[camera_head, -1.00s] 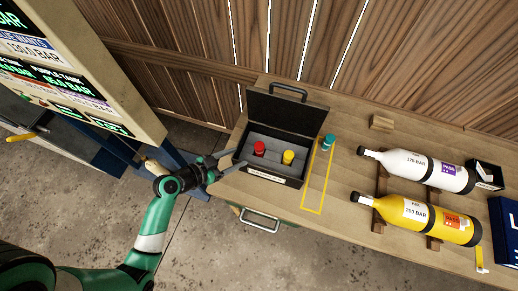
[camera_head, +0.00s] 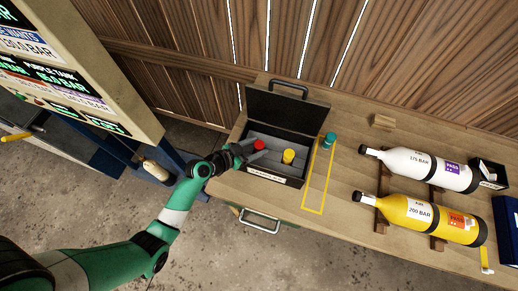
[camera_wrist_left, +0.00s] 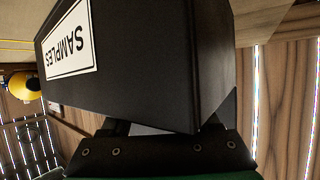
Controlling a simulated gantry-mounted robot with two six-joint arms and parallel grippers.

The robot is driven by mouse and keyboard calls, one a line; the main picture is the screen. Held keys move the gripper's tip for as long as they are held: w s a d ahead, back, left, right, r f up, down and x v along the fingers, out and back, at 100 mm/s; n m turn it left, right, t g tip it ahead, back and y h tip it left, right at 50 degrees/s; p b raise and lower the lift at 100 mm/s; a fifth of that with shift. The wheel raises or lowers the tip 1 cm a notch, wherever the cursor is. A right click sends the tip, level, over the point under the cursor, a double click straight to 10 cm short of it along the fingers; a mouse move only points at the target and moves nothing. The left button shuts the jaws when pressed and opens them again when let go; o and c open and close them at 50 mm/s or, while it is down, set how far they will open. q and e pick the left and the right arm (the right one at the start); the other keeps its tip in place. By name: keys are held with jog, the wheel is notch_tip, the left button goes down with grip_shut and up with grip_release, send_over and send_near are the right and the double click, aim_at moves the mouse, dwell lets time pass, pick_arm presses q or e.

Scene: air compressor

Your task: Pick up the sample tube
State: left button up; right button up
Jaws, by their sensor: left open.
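A black case (camera_head: 272,192) with its lid open stands on the wooden bench. A red-capped tube (camera_head: 260,146) and a yellow-capped tube (camera_head: 289,156) sit in its grey insert. A teal-capped tube (camera_head: 329,140) stands outside, right of the case, by the far end of a yellow outline. My left gripper (camera_head: 256,151) is open at the left side of the case, its fingers close to the red cap. I cannot tell whether they touch anything.
The yellow outline (camera_head: 318,181) marks a bare strip of bench. A white cylinder (camera_head: 420,168) and a yellow cylinder (camera_head: 425,218) lie on wooden supports at the right. A small wood block (camera_head: 383,121) lies behind. The raised lid (camera_head: 288,113) borders the case's back.

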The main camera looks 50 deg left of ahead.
pick_arm(q)
grip_shut()
jog(key=shift+r, duration=0.1)
jog(key=shift+r, duration=0.3)
notch_tip(320, 180, up, 2)
jog(key=shift+r+p, duration=0.1)
jog(key=shift+p, duration=0.65)
jog(key=s+d+r+p, duration=0.3)
jog(key=d+r+p, duration=0.3)
jog(key=d+r, duration=0.4)
jog(key=d, duration=0.3)
jog(key=shift+s+d, duration=0.25)
jog(key=shift+s, duration=0.1)
